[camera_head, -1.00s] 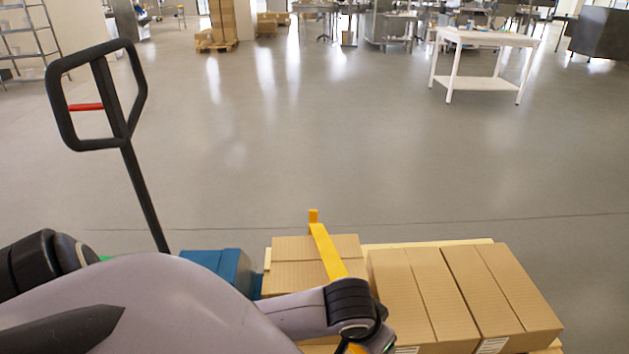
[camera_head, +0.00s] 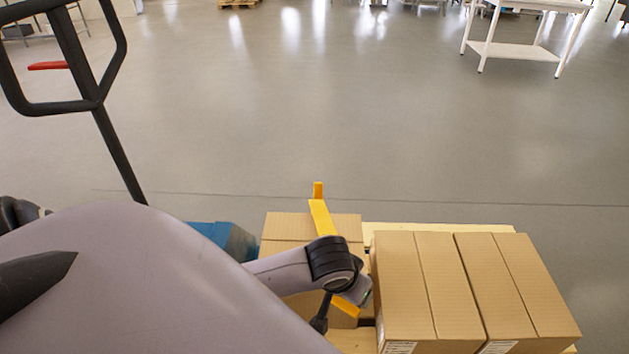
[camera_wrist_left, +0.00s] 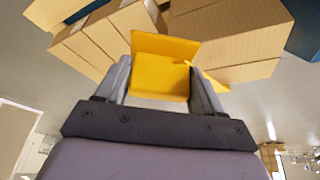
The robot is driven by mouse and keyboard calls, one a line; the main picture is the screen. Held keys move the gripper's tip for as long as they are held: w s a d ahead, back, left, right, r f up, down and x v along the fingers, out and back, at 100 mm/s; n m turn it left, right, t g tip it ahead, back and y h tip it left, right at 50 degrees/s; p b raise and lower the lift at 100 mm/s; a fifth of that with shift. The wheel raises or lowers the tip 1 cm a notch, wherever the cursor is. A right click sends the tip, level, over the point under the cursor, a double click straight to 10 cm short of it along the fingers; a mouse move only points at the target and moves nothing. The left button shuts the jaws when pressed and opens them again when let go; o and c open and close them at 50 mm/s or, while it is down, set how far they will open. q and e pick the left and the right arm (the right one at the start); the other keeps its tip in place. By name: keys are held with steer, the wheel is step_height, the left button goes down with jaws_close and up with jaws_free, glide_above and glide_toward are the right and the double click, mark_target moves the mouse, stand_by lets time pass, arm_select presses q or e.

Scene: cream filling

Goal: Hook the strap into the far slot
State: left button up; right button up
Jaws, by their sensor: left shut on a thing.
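The yellow strap (camera_head: 322,218) lies over the left carton (camera_head: 285,225); its far end stands up as a small tab past the carton's far edge. My left gripper (camera_head: 333,312) is at the near side of that carton, largely hidden behind my wrist. In the left wrist view, its two fingers (camera_wrist_left: 160,85) are shut on a broad yellow piece of the strap (camera_wrist_left: 160,75). The wooden pallet (camera_head: 440,228) shows behind the cartons. I cannot make out the far slot. My right gripper is not in view.
Two cartons (camera_head: 405,290) (camera_head: 510,285) stand right of the strapped one. A blue pallet-jack body (camera_head: 225,238) and its black handle (camera_head: 115,150) are at the left. A white table (camera_head: 520,55) stands far back. The floor beyond the pallet is clear.

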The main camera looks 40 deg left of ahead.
arm_select(q)
steer(key=shift+s+a+f+n+g+y+b, duration=0.35)
steer(key=shift+a+f+n+b, duration=1.1)
steer(key=shift+f+b, duration=5.45)
steer(key=shift+a+f+n+y+b, duration=0.65)
steer(key=shift+a+f+b, duration=2.1)
steer(key=shift+f, duration=7.5)
steer(key=shift+s+a+f+n+g+y+b, duration=0.25)
steer(key=shift+a+f+n+b, duration=0.85)
steer(key=shift+f+b, duration=6.2)
steer(key=f+p, duration=0.2)
steer(key=f, duration=0.1)
steer(key=shift+d, duration=0.2)
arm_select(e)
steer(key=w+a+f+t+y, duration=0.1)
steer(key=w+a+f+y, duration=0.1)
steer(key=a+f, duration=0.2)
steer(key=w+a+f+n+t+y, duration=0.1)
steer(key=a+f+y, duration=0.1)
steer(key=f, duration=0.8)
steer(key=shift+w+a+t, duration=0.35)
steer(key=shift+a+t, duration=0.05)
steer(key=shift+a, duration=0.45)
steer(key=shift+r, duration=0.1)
arm_select(q)
steer(key=o, duration=1.2)
